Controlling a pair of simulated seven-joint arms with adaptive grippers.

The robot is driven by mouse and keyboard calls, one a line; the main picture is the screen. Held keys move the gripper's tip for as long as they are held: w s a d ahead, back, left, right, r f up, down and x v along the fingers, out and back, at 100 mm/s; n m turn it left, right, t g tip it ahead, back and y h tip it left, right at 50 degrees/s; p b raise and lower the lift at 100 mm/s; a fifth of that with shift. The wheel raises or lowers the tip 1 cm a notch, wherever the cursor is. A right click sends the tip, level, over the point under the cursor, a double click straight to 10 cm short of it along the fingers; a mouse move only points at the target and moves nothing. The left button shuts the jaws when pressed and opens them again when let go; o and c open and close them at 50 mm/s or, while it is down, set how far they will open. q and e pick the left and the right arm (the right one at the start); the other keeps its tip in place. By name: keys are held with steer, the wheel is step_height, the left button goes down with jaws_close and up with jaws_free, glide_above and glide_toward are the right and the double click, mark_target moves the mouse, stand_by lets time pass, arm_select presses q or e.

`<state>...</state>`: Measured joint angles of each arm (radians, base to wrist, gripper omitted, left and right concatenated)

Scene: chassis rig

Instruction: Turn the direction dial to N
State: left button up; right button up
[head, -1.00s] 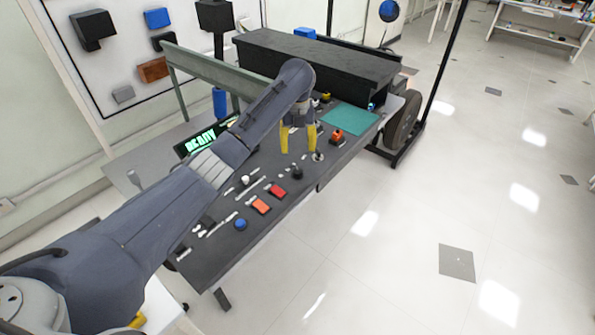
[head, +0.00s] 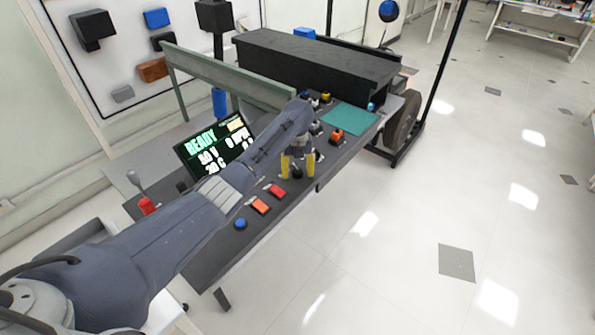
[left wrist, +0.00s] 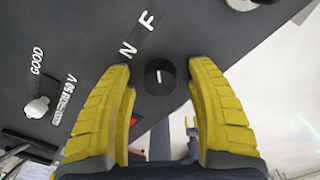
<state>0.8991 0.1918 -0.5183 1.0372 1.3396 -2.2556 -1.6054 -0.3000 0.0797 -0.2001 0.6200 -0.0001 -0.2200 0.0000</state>
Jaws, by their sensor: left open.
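The direction dial (left wrist: 160,77) is a round black knob with a short white mark on its top, in the left wrist view. White letters N (left wrist: 128,48) and F (left wrist: 147,20) stand on the panel at its upper left; any further letter is hidden. My left gripper (left wrist: 161,72) has its two yellow fingers open, one on each side of the dial, with gaps to both. In the head view the left gripper (head: 297,176) points down at the panel (head: 215,250) and mostly hides the dial. My right gripper is not in view.
A screen (head: 215,145) reads READY. A small grey knob (left wrist: 37,107) sits by the GOOD label.

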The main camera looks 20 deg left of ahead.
arm_select(q)
jaws_close()
stand_by(0.5)
steer(key=shift+n, duration=0.3)
steer(key=n, duration=0.3)
steer(key=shift+n, duration=2.5)
jaws_free()
